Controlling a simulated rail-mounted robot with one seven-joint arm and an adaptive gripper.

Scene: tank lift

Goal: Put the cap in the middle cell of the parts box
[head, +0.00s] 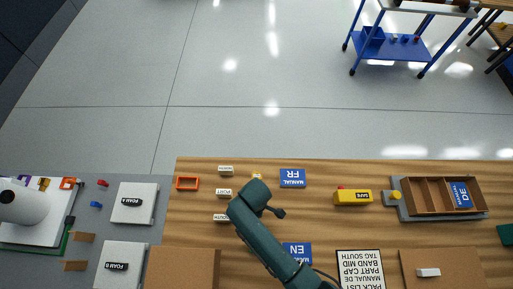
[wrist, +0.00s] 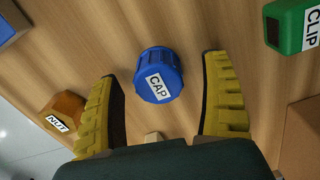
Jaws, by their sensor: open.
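The blue cap (wrist: 158,75), with a white CAP label, sits on the wood-grain table in the wrist view. My gripper (wrist: 160,68) is open, with one yellow finger on each side of the cap and a visible gap to both. Whether the fingertips are level with the cap is hard to tell. In the head view the cap is not visible, and my arm covers part of the table. The parts box (head: 413,210) is a brown divided tray at the right of the head view. Its left and middle cells look empty; a blue DE card lies in the right cell.
An orange-brown NUT piece (wrist: 62,112) lies left of the cap, and a green CLIP piece (wrist: 292,25) at upper right. A yellow box (head: 352,198) with a red top stands between my arm and the parts box.

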